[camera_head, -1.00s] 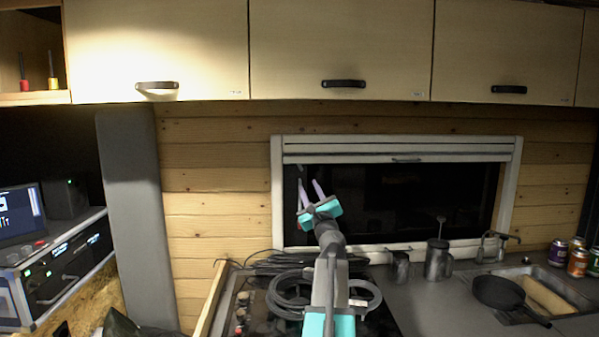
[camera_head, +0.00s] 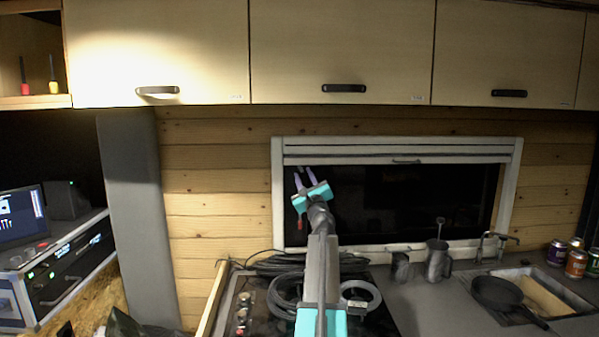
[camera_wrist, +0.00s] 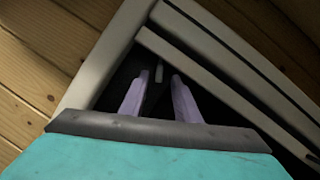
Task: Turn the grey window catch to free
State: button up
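The window (camera_head: 420,200) has dark glass in a pale frame, with a raised blind along its top. A small grey piece (camera_wrist: 158,73), seemingly the window catch, shows between my fingertips in the wrist view, near the frame's upper left corner. I cannot tell which way it is turned. In the head view my fingers blend with that spot and I cannot make the catch out clearly. My gripper (camera_head: 305,172) is in front of the window's upper left. Its two lilac fingers (camera_wrist: 160,82) are apart, with no visible contact on the catch.
A small red piece (camera_head: 300,222) shows against the glass below my gripper. Coiled black cables (camera_head: 285,262) lie under the window. Metal mugs (camera_head: 438,260), a pan (camera_head: 498,292) and cans (camera_head: 577,262) stand to the right. Cabinets (camera_head: 340,50) hang above.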

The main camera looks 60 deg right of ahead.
aim_at(301, 168)
jog(key=shift+p+x, duration=0.45)
jog(key=shift+x, duration=1.4)
grip_shut()
